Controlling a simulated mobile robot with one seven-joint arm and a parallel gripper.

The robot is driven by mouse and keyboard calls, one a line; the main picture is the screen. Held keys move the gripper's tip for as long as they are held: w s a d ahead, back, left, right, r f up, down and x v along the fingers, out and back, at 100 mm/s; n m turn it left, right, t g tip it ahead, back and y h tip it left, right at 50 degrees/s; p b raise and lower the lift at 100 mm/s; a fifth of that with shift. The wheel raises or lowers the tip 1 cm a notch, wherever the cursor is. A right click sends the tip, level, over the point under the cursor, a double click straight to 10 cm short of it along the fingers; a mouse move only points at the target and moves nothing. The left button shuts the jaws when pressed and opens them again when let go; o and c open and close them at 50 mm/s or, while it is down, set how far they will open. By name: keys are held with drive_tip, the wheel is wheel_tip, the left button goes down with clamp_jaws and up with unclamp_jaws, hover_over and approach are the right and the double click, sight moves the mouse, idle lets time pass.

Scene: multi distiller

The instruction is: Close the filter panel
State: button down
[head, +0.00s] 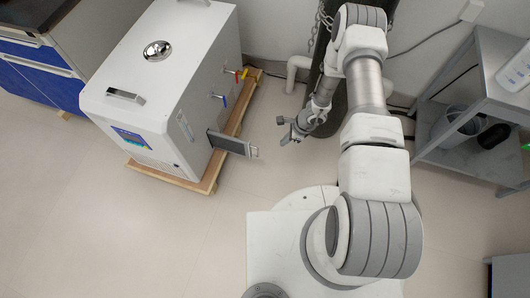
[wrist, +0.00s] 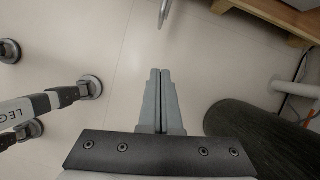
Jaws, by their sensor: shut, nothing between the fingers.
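The filter panel (head: 228,143) is a dark flat panel with a pale metal handle (head: 254,152). It stands out from the lower right side of the white distiller (head: 170,75), swung open toward my arm. My gripper (head: 287,138) is to the right of the handle, apart from it, low above the floor. In the wrist view my gripper's two grey fingers (wrist: 160,72) are together with nothing between them. A thin metal piece (wrist: 163,12) ahead of the fingertips at the top edge looks like the handle; the rest of the panel is not clear there.
The distiller stands on a wooden base (head: 238,107). Colored valves (head: 238,73) stick out above the panel. A dark cylinder (head: 329,90) stands by the wall behind my arm, also in the wrist view (wrist: 250,140). A grey shelf (head: 470,60) is at right. Floor before the panel is clear.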

drive_tip(key=a+f+b, duration=0.5)
drive_tip(key=a+f, duration=0.2)
drive_tip(key=f, duration=0.3)
drive_tip(key=shift+w+a+b, duration=0.3)
drive_tip(key=shift+w+b, duration=0.05)
drive_tip(key=shift+w, duration=0.1)
drive_tip(key=shift+a, duration=0.1)
